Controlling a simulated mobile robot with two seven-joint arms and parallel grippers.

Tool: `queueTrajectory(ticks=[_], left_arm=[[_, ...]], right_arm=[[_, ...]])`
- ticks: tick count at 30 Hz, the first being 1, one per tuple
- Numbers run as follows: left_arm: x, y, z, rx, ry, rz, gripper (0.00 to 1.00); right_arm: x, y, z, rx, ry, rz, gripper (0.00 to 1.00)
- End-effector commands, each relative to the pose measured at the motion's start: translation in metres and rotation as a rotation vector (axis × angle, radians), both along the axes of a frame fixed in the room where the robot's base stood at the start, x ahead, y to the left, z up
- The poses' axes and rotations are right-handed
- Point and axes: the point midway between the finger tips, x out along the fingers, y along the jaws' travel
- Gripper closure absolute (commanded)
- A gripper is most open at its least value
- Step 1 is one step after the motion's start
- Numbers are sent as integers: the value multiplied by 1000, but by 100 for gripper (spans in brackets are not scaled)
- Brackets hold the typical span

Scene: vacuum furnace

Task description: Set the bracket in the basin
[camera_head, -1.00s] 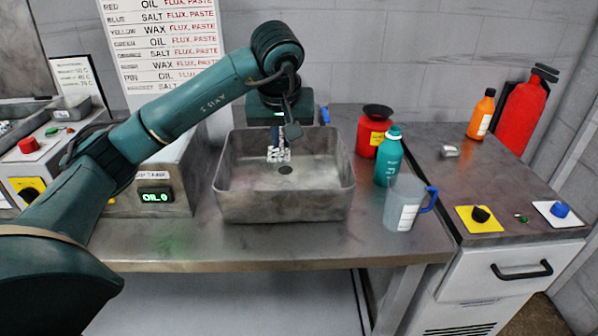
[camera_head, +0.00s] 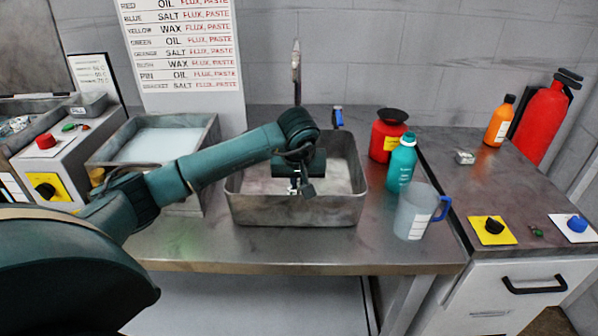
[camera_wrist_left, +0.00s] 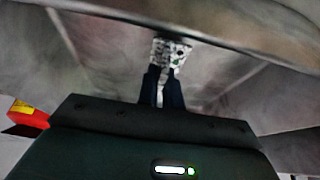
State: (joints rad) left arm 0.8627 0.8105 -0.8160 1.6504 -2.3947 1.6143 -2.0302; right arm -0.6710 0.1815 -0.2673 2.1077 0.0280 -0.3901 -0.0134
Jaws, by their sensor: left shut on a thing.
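The basin (camera_head: 298,212) is a grey metal sink set on the bench in the middle of the head view. My left gripper (camera_head: 295,186) reaches down inside it, near the middle. In the left wrist view, my left gripper (camera_wrist_left: 163,78) is shut on the bracket (camera_wrist_left: 171,52), a small silvery piece with holes. The wrist view shows the walls of the basin (camera_wrist_left: 235,65) around it. In the head view the bracket is hidden behind my gripper and wrist. I cannot tell whether it touches the basin floor. My right gripper is not in view.
A tap (camera_head: 296,62) stands behind the basin. A red container (camera_head: 387,138), a teal bottle (camera_head: 400,165) and a clear jug (camera_head: 412,214) stand close to its right. The bench front is clear.

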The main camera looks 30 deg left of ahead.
Motion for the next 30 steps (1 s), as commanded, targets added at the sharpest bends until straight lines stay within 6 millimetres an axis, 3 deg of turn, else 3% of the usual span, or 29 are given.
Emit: queueTrajectory(ticks=[12, 15, 26, 27, 30], left_arm=[[39, 23, 0, -2, 1, 1, 100], [37, 22, -10, -1, 0, -3, 100], [37, 23, -14, 1, -2, -1, 100], [37, 23, -15, 0, 0, -2, 91], [37, 22, -14, 1, 0, -2, 83]], right_arm=[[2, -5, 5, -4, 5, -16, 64], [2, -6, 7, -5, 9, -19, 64], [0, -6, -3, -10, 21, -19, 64], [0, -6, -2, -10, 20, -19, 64], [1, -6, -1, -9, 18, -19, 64]])
